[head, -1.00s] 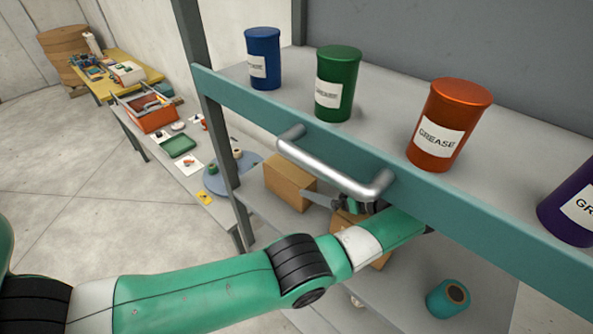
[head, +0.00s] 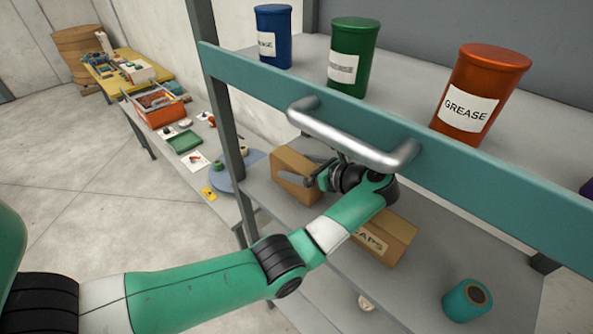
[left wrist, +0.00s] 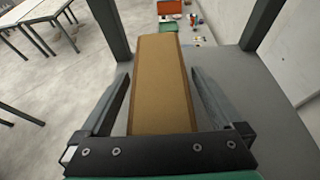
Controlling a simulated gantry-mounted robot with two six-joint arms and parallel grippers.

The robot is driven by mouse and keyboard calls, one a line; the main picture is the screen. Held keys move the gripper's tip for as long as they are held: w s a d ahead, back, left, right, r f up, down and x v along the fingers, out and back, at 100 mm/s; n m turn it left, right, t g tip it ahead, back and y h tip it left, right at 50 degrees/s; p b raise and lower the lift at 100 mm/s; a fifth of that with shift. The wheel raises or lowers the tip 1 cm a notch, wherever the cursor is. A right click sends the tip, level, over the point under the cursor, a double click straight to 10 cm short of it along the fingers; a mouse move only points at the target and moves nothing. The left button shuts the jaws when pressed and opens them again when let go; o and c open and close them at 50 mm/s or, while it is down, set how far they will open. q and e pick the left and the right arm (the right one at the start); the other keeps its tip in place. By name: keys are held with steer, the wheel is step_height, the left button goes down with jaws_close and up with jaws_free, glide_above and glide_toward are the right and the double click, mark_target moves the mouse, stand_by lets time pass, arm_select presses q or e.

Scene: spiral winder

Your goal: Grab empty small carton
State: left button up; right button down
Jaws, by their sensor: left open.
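A small brown carton (head: 294,177) stands on the cart's lower shelf, at its left end in the head view. In the left wrist view the carton (left wrist: 160,85) lies between the two fingers, with a gap on each side. My left gripper (head: 318,178) is open and reaches in under the cart's top shelf at the carton; in the left wrist view the gripper (left wrist: 161,95) straddles it. Whether the carton is empty cannot be seen. A second carton (head: 388,242), with "CAPS" lettering, lies to the right, partly behind my left forearm. My right gripper is not in view.
The cart's handle (head: 345,140) and top shelf rail (head: 470,208) pass just above my left wrist. Grease cans, including an orange one (head: 478,97), stand on top. A teal roll (head: 467,300) lies on the lower shelf at right.

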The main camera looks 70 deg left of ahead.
arm_select(q)
steer(key=shift+s+a+f, duration=0.25)
steer(key=shift+a, duration=0.3)
steer(key=c, duration=1.5)
jaws_close()
